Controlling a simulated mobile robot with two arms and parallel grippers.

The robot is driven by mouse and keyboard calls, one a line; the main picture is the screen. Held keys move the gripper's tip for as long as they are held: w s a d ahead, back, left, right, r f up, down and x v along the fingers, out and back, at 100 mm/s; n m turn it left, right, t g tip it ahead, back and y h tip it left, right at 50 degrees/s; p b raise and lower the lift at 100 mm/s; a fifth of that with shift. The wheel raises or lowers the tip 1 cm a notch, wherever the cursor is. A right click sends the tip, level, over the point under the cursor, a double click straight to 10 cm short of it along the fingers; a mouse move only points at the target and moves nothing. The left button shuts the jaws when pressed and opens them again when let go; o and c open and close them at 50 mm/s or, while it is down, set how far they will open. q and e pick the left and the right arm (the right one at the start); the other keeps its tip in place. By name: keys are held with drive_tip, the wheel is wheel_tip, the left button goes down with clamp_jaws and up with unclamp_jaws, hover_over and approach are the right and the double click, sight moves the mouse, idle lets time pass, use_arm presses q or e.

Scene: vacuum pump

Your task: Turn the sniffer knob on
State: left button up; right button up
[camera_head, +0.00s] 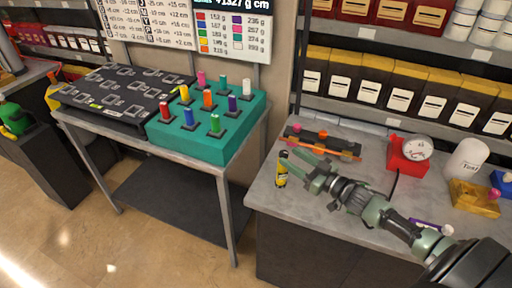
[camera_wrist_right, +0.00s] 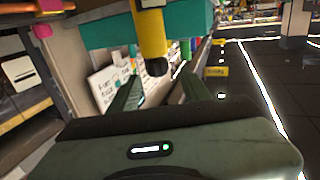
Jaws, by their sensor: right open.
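A small yellow and black cylinder (camera_head: 282,170) stands upright near the left edge of the grey table (camera_head: 335,215); I take it for the sniffer. My right gripper (camera_head: 300,170) is open, its fingers pointing left towards the cylinder. In the right wrist view a yellow cylinder (camera_wrist_right: 152,36) with a dark end shows ahead, between the directions of the two open fingers (camera_wrist_right: 152,90). I cannot tell whether either finger touches it. No separate knob can be made out. My left gripper is not in view.
Behind the fingers lies an orange and dark bar (camera_head: 325,145). A red gauge (camera_head: 408,155), a white container (camera_head: 466,160) and a yellow block (camera_head: 474,198) stand to the right. A gap separates the table from the left table with the teal peg block (camera_head: 200,145).

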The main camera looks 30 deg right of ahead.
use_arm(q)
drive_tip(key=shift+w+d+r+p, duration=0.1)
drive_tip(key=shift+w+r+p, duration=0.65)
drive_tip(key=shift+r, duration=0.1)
use_arm(e)
drive_tip(key=x, duration=0.7)
drive_tip(key=shift+w, duration=0.25)
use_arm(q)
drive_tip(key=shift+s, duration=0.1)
use_arm(e)
drive_tip(key=shift+d, duration=0.1)
drive_tip(key=shift+c, duration=0.6)
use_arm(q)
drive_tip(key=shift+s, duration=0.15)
use_arm(e)
clamp_jaws()
